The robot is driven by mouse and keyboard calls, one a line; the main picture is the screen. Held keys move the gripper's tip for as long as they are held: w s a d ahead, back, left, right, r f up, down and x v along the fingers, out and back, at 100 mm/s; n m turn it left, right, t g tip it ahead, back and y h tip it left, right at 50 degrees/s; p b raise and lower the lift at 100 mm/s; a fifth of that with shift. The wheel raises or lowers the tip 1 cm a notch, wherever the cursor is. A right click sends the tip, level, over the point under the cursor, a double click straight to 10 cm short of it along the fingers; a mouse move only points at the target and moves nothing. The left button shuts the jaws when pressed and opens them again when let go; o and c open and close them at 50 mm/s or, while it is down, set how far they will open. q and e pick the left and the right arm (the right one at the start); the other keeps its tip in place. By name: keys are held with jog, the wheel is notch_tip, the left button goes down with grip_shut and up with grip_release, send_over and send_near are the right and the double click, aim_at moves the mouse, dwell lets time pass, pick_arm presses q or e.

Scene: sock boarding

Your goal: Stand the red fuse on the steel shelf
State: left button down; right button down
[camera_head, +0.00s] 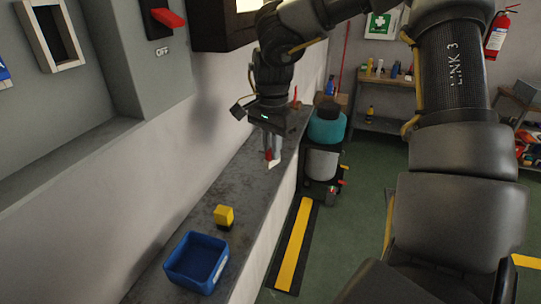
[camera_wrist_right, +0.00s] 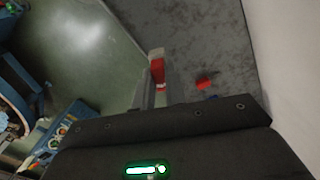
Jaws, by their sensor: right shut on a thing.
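My right gripper (camera_head: 271,158) hangs down over the steel shelf (camera_head: 240,178), shut on the red fuse (camera_head: 268,154). Only a small red part of the fuse shows between the fingers. In the right wrist view the red fuse (camera_wrist_right: 157,72) sits between the fingertips, above or near the edge of the grey shelf (camera_wrist_right: 205,40). I cannot tell whether its lower end touches the shelf. My left gripper is not in view.
A yellow block with a dark base (camera_head: 224,216) and a blue bin (camera_head: 196,262) stand on the near shelf. A thin red item (camera_head: 295,97) stands toward its far end. A small red thing (camera_wrist_right: 203,84) shows in the wrist view. The wall borders the shelf on the left.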

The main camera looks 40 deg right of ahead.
jog(key=shift+w+d+f, duration=0.25)
jog(key=shift+w+f, duration=0.3)
jog(key=shift+f, duration=0.2)
jog(key=f+p, duration=0.1)
jog(key=f, duration=0.2)
jog(key=shift+w+d+f, duration=0.1)
jog(key=shift+d+f, duration=0.1)
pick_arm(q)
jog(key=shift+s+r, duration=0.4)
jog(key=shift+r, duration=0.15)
pick_arm(e)
jog(key=shift+a, duration=0.1)
jog(key=c, duration=1.3)
grip_release()
jog(key=shift+c, duration=0.2)
pick_arm(q)
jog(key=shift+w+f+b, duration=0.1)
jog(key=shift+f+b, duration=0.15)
jog(key=shift+b, duration=0.1)
pick_arm(e)
notch_tip(320, 180, up, 12)
